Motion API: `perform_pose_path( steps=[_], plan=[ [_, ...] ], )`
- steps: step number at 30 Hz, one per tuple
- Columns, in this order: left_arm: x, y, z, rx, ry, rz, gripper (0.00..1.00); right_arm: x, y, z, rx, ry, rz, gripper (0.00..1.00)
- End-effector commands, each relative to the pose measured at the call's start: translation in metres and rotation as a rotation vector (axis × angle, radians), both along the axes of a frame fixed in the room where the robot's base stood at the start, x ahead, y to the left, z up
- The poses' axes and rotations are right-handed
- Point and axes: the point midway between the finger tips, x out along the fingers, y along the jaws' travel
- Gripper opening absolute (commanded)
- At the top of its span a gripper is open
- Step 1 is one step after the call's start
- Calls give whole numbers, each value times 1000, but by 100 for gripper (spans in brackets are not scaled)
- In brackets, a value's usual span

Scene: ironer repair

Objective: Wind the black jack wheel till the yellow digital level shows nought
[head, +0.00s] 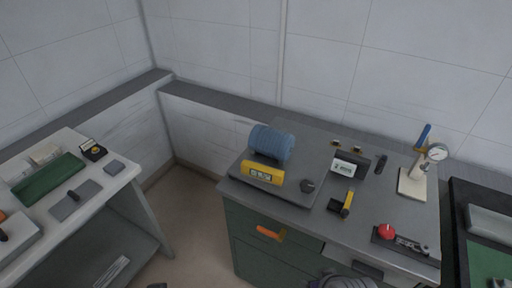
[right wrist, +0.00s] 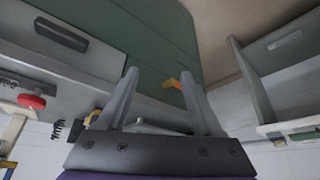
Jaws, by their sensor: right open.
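The yellow digital level (head: 263,174) lies on a dark grey plate (head: 292,192) at the left of the green bench, in front of a blue roll (head: 271,143). Its display is lit, but the digits are too small to read. A small black knob (head: 307,186), which looks like the jack wheel, is at the plate's right side. My right gripper (right wrist: 160,78) is open and empty in the right wrist view, its fingers apart in front of the bench, clear of wheel and level. My left gripper is not in view.
An orange handle (head: 270,233) sticks out at the bench front. On the bench top are a yellow-and-black tool (head: 346,205), a white display box (head: 348,165), a dial gauge stand (head: 414,180) and a red knob (head: 386,231). A side table (head: 122,180) stands left, with floor between.

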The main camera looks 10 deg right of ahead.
Motion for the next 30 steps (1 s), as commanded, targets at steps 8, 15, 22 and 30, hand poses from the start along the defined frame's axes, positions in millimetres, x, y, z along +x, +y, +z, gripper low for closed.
perform_pose_path(
  steps=[8,15,22,30],
  plan=[
    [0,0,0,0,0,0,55,0,0,0,0,0,0,67],
    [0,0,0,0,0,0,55,0,0,0,0,0,0,67],
    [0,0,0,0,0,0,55,0,0,0,0,0,0,67],
    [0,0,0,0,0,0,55,0,0,0,0,0,0,80]
  ],
)
